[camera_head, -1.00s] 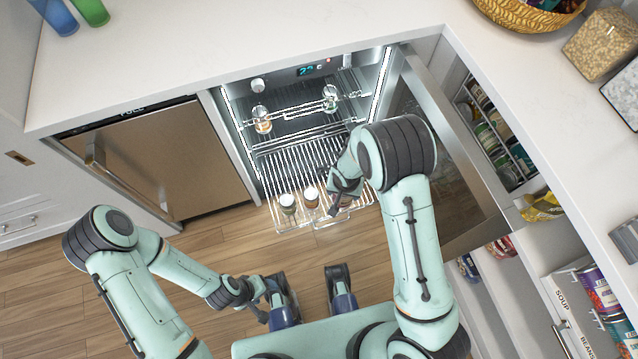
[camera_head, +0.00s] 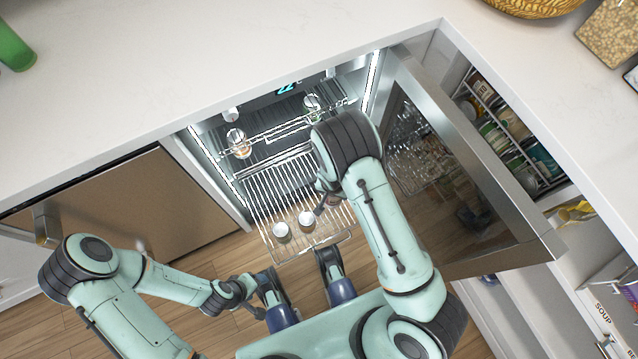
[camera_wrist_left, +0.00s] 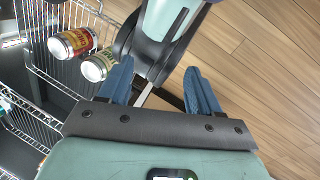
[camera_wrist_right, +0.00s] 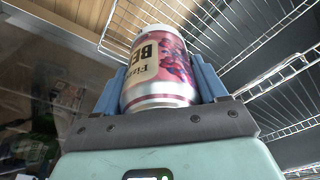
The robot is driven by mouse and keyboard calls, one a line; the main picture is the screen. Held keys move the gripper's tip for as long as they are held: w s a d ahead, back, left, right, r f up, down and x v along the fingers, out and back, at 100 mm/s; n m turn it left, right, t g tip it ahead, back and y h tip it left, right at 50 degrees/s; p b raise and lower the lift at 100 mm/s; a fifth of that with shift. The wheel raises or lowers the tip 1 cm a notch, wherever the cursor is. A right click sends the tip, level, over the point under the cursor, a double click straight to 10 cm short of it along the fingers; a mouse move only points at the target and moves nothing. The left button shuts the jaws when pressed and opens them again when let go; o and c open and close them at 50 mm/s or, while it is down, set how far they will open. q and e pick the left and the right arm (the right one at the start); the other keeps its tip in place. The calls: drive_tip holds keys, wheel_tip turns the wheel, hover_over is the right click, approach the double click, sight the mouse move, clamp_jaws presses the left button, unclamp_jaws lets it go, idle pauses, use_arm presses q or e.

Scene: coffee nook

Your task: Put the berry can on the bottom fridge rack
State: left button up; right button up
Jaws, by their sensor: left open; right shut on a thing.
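The berry can (camera_wrist_right: 158,72), with a red berry picture on its label, is between the blue fingers of my right gripper (camera_wrist_right: 158,62), which is shut on it. In the head view my right gripper (camera_head: 324,194) is over the right side of the lower fridge rack (camera_head: 272,190), and my forearm hides most of it and the can. I cannot tell whether the can touches the rack. The lower rack reaches out past the fridge front. My left gripper (camera_head: 256,288) is open and empty, low in front of the fridge; its fingers show in the left wrist view (camera_wrist_left: 157,70).
Two cans stand near the lower rack's front edge, a left one (camera_head: 281,233) and a right one (camera_head: 306,219). An upper rack (camera_head: 270,135) holds a few jars or glasses. The open fridge door (camera_head: 430,150) is close to my right arm. The rack's left-back part is clear.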

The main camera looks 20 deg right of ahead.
wheel_tip(320, 180, down, 18)
drive_tip(key=b, duration=0.5)
use_arm(q)
drive_tip(key=w+a+f+t+y, duration=0.1)
drive_tip(key=w+a+f+t, duration=0.1)
drive_tip(key=w+a+f, duration=0.2)
drive_tip(key=w+f, duration=0.2)
drive_tip(key=w, duration=0.1)
drive_tip(key=shift+w+n+t, duration=0.3)
use_arm(e)
drive_tip(key=shift+s+r, duration=0.1)
drive_tip(key=o, duration=1.3)
use_arm(q)
drive_tip(key=shift+s+f, duration=0.15)
drive_tip(key=shift+s, duration=0.1)
use_arm(e)
drive_tip(key=shift+o, duration=0.2)
